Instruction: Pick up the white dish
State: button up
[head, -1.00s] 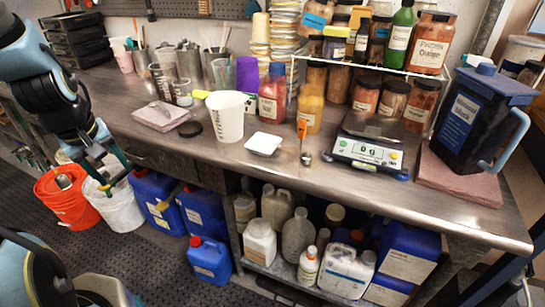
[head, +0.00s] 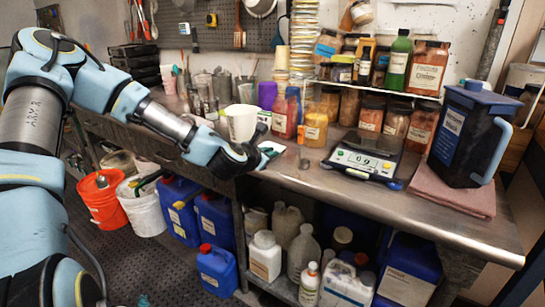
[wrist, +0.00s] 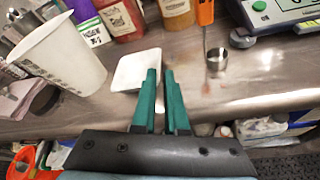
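The white dish (wrist: 130,70) is a small, shallow square dish on the steel bench, just ahead and left of my fingertips in the wrist view. In the head view the dish (head: 273,146) is partly hidden by my gripper (head: 266,158), which is at the bench's front edge. In the wrist view my gripper (wrist: 161,72) has two green fingers with a narrow empty gap between them. The left fingertip overlaps the dish's right edge in the picture; I cannot tell whether they touch.
A white beaker (wrist: 58,55) stands left of the dish. A metal scoop with an orange handle (wrist: 206,12) is to the right, and a digital scale (head: 363,160) is beyond it. Jars (head: 316,127) stand behind.

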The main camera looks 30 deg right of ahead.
jog(key=p+x, duration=0.1)
jog(key=x, duration=0.3)
jog(key=shift+w+d+f, duration=0.1)
jog(key=shift+w, duration=0.05)
jog(key=shift+f+p+x, duration=0.2)
jog(key=shift+p+x, duration=0.3)
jog(key=shift+x, duration=0.6)
jog(key=shift+f+p+x, duration=0.2)
jog(key=shift+p+x, duration=0.3)
jog(key=shift+x, duration=0.6)
grip_shut()
jog(key=shift+r, duration=0.15)
